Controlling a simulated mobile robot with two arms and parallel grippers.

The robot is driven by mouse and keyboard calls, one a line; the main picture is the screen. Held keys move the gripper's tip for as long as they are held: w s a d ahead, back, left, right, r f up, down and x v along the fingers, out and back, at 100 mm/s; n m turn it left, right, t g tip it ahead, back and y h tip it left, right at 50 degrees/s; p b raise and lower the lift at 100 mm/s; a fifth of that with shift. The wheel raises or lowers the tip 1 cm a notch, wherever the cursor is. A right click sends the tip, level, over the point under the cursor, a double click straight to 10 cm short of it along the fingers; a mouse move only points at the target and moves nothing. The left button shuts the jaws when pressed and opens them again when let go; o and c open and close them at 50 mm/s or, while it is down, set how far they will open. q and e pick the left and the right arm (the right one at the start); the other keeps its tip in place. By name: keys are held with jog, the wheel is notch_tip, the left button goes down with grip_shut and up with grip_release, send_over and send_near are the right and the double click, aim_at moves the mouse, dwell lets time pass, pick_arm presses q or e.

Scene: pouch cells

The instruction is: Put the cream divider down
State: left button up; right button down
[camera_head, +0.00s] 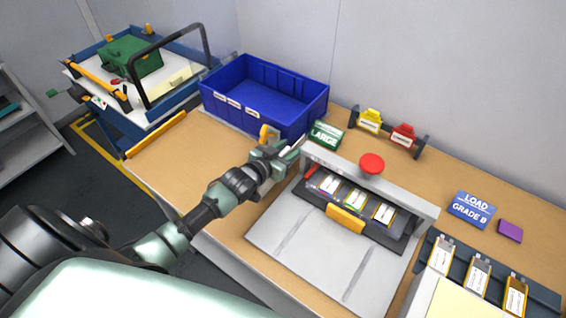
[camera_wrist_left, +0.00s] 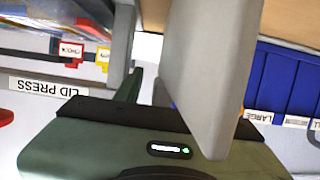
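The cream divider (camera_wrist_left: 212,70) is a pale upright board, large and close in the left wrist view, where it covers part of my gripper. My left gripper (camera_head: 291,153) is at the left end of the lid press, in front of the blue bin. It appears shut on the divider. One dark green finger (camera_wrist_left: 132,84) shows; the other is hidden behind the board. In the head view the divider is mostly hidden by the gripper. I cannot tell whether its far edge touches the table. My right gripper is not in view.
The grey lid press (camera_head: 425,209) with a red knob (camera_head: 371,163) holds several cells. The wooden table (camera_head: 165,165) is clear at left.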

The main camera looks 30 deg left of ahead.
pick_arm(q)
grip_shut()
notch_tip(320, 180, up, 20)
jog(key=b, duration=0.1)
jog(key=s+d+r+n+y, duration=0.1)
jog(key=s+d+r+y, duration=0.1)
jog(key=s+d+r, duration=0.6)
jog(key=shift+s+d+r+n, duration=0.35)
jog(key=shift+s+r, duration=0.55)
jog(key=shift+r, duration=0.4)
jog(key=shift+d, duration=0.1)
